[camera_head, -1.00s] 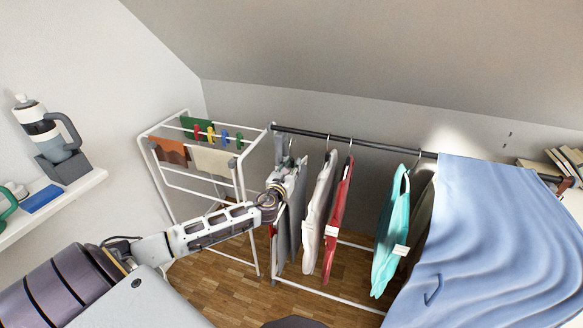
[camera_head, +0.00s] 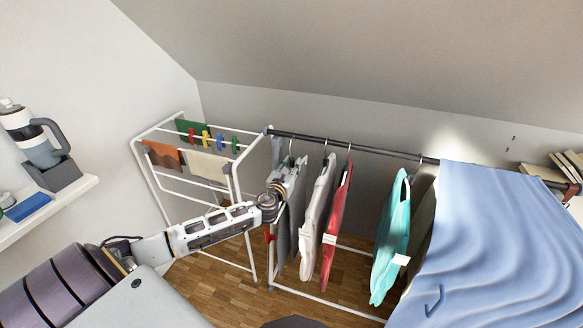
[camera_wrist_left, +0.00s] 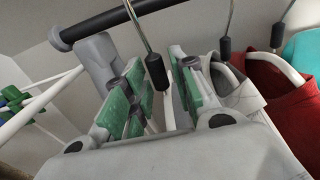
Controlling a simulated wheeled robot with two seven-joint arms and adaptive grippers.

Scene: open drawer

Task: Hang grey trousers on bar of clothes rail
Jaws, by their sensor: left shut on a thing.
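The grey trousers (camera_head: 284,238) hang down from a hanger below the near left end of the rail's dark bar (camera_head: 375,148). My left gripper (camera_head: 284,186) is just under the bar, shut on the trousers' hanger. My right gripper is not in view.
White (camera_head: 318,205), red (camera_head: 338,225) and turquoise (camera_head: 390,240) garments hang to the right on the same bar. A large blue cloth (camera_head: 480,240) covers its right end. A white drying rack (camera_head: 150,165) with small cloths stands close on the left.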

